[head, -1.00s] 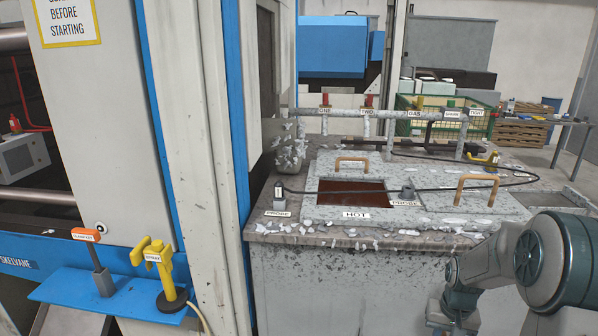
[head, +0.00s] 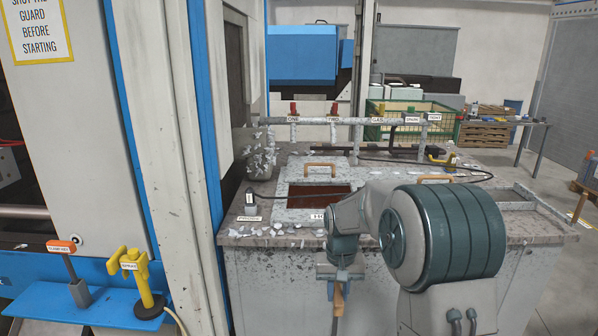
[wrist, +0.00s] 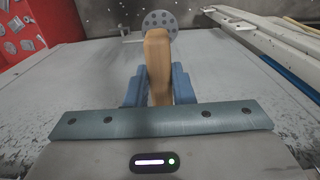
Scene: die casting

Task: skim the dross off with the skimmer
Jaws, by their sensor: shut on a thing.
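My gripper (wrist: 157,88) is shut on the wooden handle of the skimmer (wrist: 158,50), with a blue finger on each side. The skimmer's round perforated disc (wrist: 160,23) shows beyond the handle in the wrist view. In the head view my gripper (head: 341,275) is in front of the furnace's front wall, below its top edge. The handle (head: 338,299) points down from it; the disc is out of view there. The furnace opening (head: 317,203) shows dark red-brown melt behind my arm. Dross on it cannot be made out at this size.
Wooden-handled lids (head: 320,168) lie on the furnace top. A labelled pipe rail (head: 345,121) runs behind, and a probe cable crosses the top. A blue shelf with a yellow sprayer (head: 137,278) is at left. A red surface (wrist: 22,35) with grey pieces is at the wrist view's upper left.

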